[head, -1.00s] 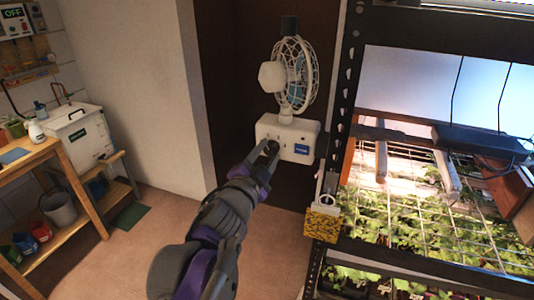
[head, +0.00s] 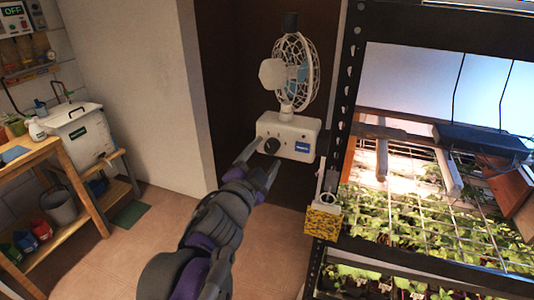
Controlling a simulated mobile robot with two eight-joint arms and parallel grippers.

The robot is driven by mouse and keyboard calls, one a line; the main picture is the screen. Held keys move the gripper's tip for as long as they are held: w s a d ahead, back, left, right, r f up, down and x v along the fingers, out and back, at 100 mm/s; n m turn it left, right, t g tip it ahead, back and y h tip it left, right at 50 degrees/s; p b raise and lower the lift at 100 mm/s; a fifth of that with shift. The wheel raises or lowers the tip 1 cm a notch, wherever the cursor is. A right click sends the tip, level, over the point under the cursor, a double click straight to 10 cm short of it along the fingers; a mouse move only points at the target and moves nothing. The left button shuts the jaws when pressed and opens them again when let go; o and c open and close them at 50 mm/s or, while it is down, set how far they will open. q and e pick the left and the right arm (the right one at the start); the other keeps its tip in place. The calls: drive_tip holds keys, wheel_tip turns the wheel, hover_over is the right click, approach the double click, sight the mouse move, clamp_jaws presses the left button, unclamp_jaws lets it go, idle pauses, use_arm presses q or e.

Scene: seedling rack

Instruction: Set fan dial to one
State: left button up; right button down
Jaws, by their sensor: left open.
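The white fan (head: 292,75) stands on its white base box (head: 308,131) at the back, left of the black rack post. The dark round dial (head: 272,146) is on the front of the base, beside a blue label. My left gripper (head: 262,163) is just in front of and below the dial, its fingers apart and empty. I cannot tell whether a fingertip touches the dial. The dial's pointer and markings are too small to read. My right gripper is not in view.
The black perforated rack post (head: 340,120) stands close to the right of the fan, with a yellow patterned block (head: 323,222) at its side. Seedlings (head: 430,215) fill the rack.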

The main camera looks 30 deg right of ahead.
use_arm(q)
drive_tip(key=v, duration=0.9)
drive_tip(key=shift+b, duration=0.4)
drive_tip(key=shift+s, duration=0.1)
drive_tip(key=w+a+f+n+t+y+p, duration=0.15)
drive_tip(key=a+f+n+y, duration=0.4)
drive_tip(key=a, duration=0.65)
drive_tip(key=w+a+f+n+y, duration=0.2)
drive_tip(key=a+f+n+y, duration=0.35)
drive_tip(key=a, duration=0.55)
drive_tip(key=s+a+f+n+g+y+p, duration=0.2)
drive_tip(key=s+a+f+n+g, duration=0.5)
drive_tip(key=s+a+f, duration=0.7)
drive_tip(key=s+f+n, duration=0.2)
drive_tip(key=s+f, duration=0.1)
drive_tip(key=shift+g+y, duration=0.35)
drive_tip(key=shift+y, duration=0.05)
drive_tip(key=shift+s+f, duration=0.1)
drive_tip(key=shift+f, duration=0.05)
